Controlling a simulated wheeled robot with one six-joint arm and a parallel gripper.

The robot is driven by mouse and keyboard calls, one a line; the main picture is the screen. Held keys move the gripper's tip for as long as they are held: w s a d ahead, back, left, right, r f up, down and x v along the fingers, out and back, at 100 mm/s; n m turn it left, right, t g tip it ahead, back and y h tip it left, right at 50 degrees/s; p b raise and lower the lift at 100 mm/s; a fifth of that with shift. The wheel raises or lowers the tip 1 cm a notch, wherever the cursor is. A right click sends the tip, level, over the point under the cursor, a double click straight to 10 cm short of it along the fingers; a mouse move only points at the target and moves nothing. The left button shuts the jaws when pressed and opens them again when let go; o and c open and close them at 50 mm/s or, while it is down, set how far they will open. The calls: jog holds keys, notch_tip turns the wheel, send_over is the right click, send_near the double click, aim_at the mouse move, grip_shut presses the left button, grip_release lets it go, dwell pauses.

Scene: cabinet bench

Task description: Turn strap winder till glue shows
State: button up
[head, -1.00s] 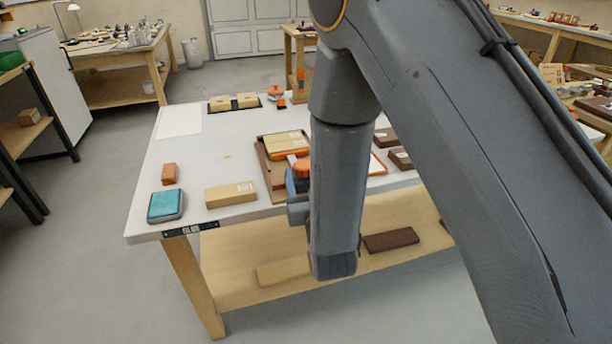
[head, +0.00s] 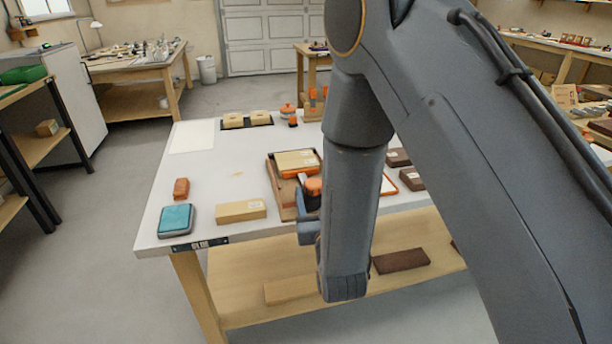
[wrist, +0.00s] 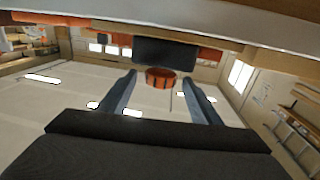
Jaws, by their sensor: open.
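An orange winder knob (head: 313,186) sits at the near side of a clamped wooden block (head: 297,160) with an orange band, on a brown board (head: 283,196). My gripper (head: 308,212) is at the near side of that board, partly hidden by my forearm. In the wrist view the ribbed orange knob (wrist: 172,84) shows between the two open fingers of my gripper (wrist: 161,82). The fingers stand apart on either side of it, and I cannot tell whether they touch it.
The white table (head: 225,178) also holds a teal-topped box (head: 176,220), an orange block (head: 181,188) and a pale wooden block (head: 241,211). Brown blocks (head: 411,179) lie right of my arm. A lower shelf (head: 240,275) is underneath. The table's left middle is clear.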

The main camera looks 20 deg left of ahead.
jog(key=b, duration=0.5)
jog(key=shift+w+a+r, duration=0.1)
jog(key=shift+a, duration=0.05)
jog(key=shift+b, duration=0.9)
jog(key=shift+s+r+b, duration=0.25)
jog(key=shift+r+b, duration=0.05)
jog(key=shift+b, duration=0.7)
jog(key=shift+p+x, duration=0.3)
jog(key=shift+x, duration=3.45)
